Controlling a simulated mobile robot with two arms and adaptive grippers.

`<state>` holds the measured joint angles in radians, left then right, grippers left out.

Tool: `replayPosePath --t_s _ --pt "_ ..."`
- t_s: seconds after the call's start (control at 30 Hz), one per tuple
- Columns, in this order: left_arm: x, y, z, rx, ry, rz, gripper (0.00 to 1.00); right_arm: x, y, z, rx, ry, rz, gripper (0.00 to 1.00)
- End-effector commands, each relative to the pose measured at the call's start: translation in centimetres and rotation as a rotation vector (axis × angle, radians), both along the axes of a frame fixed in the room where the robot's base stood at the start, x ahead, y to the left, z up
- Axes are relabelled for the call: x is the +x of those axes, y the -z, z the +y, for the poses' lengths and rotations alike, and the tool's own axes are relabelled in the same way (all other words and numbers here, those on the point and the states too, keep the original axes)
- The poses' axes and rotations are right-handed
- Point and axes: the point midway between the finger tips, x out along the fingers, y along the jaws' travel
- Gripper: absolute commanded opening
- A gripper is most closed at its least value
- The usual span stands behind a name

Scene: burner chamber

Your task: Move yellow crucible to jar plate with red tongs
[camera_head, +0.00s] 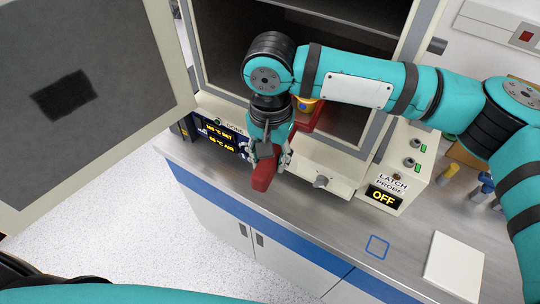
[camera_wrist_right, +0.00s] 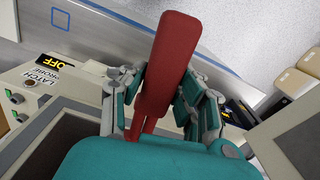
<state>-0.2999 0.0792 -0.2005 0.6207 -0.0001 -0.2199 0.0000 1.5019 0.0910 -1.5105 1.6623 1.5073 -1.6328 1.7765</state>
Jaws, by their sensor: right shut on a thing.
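My right gripper (camera_head: 268,155) is shut on the red tongs (camera_head: 264,174) in front of the open chamber. In the right wrist view, the red tongs (camera_wrist_right: 168,65) sit between the fingers of the right gripper (camera_wrist_right: 165,105). The far red part of the tongs shows behind my wrist at the chamber mouth. The small yellow crucible (camera_head: 306,103) is there beside it, mostly hidden by my arm; I cannot tell whether the tongs grip it. A white square plate (camera_head: 455,266), which may be the jar plate, lies at the right front of the counter. My left gripper is out of view.
The burner chamber (camera_head: 330,70) stands open, its door (camera_head: 75,95) swung out to the left. A control panel with an "OFF" display (camera_head: 384,198) is right of it. A blue square outline (camera_head: 377,247) marks bare counter. Small bottles (camera_head: 481,192) stand at the right.

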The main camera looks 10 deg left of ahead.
Motion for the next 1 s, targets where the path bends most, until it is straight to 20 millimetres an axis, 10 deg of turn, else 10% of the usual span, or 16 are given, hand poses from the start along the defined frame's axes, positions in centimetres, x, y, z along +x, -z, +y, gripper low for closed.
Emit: replayPosePath --t_s 1.0 --pt "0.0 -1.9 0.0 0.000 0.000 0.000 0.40 3.9 -0.1 -0.8 0.001 0.001 -0.001 0.00"
